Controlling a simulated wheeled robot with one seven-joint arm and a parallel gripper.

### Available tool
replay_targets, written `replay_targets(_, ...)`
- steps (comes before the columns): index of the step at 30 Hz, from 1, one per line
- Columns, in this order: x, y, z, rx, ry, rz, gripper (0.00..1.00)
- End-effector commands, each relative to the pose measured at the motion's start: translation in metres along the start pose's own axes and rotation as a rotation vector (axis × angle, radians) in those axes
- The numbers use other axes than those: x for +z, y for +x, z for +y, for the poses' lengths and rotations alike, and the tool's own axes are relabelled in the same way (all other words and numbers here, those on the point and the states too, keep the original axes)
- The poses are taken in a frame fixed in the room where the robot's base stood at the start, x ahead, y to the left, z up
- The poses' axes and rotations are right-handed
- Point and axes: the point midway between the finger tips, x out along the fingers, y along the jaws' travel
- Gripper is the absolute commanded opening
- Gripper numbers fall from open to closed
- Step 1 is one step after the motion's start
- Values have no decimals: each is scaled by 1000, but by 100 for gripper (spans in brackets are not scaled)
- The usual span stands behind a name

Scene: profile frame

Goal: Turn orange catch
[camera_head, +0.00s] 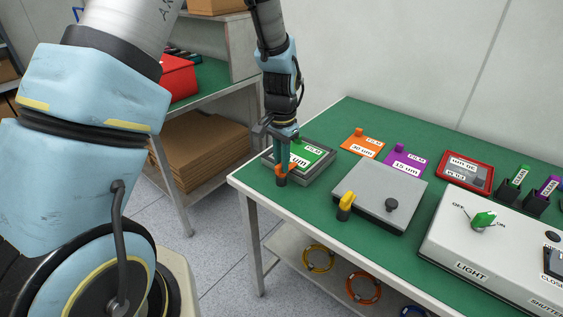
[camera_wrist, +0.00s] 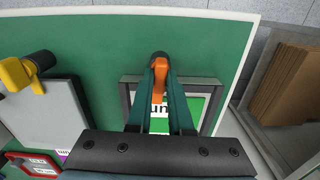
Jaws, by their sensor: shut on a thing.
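The orange catch (camera_wrist: 159,78) sits at the edge of a grey frame (camera_wrist: 128,95) that holds a green film card (camera_wrist: 195,106). In the head view, the orange catch (camera_head: 281,169) shows low at the front corner of the grey frame (camera_head: 318,172), with the green card (camera_head: 306,153) inside. My gripper (camera_wrist: 160,68) points down over the frame, its two fingers closed on either side of the orange catch. In the head view, my gripper (camera_head: 283,170) partly hides the catch and the card's label.
To the right is a grey box (camera_head: 380,192) with a yellow catch (camera_head: 346,203) and a dark knob. Orange (camera_head: 362,144) and purple (camera_head: 405,160) film cards lie behind it. A white LIGHT control box (camera_head: 495,245) stands at far right. The green table's front edge is close to the frame.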

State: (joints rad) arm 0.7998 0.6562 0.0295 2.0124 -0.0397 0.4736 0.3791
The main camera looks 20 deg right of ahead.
Motion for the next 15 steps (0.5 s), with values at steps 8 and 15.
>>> replay_targets(8,0,-1,0,-1,-64,1,0)
replay_targets(15,0,-1,0,-1,-74,1,0)
